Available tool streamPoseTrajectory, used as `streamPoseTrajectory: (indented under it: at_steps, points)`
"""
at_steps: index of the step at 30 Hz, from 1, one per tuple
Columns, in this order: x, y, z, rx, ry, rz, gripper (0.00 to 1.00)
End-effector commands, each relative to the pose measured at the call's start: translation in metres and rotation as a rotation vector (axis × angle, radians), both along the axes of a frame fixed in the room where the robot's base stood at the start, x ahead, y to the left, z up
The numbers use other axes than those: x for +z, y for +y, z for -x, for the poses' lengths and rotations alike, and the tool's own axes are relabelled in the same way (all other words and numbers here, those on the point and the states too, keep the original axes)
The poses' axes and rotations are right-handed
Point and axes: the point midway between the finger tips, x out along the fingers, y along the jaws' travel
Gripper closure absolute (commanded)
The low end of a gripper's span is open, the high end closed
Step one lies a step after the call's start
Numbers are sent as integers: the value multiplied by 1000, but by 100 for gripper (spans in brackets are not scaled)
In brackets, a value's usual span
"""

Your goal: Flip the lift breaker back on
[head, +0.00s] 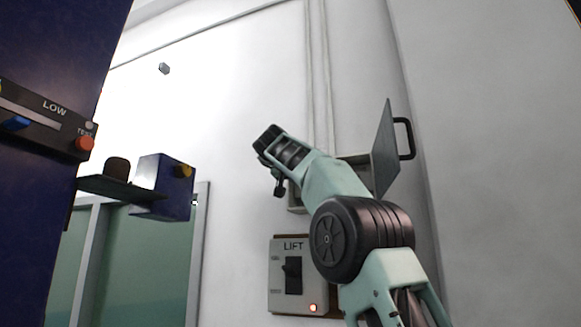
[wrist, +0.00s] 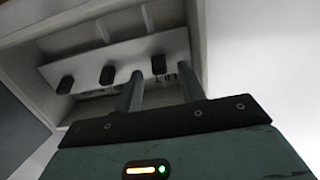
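The breaker box (wrist: 55,35) is open in the wrist view. Inside, a pale panel (wrist: 130,52) carries three black toggles: left (wrist: 66,85), middle (wrist: 107,75) and right (wrist: 158,64). Small labels sit below them, too blurred and covered to read fully. I cannot tell which toggle is off. My gripper (wrist: 160,72) is open, its two grey fingers reaching up to the panel, with the right toggle between the tips in the picture. Contact cannot be told. In the head view my arm hides most of the box; its grey door (head: 385,150) stands open.
A LIFT switch box (head: 283,290) with a black lever and lit red lamp is on the wall below. A dark blue cabinet (head: 60,200) with LOW and TEST controls stands at the left, a blue bracketed box (head: 165,190) beside it. The open door flanks my arm.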

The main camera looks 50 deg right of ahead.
Motion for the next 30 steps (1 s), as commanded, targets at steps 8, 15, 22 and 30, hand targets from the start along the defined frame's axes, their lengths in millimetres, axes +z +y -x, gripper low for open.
streamPoseTrajectory:
  at_steps: [8, 15, 22, 30]
  points:
    - [4, 60, 24, 7, -3, 0, 60]
    - [11, 109, 45, 6, -2, 1, 60]
    - [15, 137, 57, 3, -2, 1, 60]
    - [16, 144, 60, 0, -2, 1, 60]
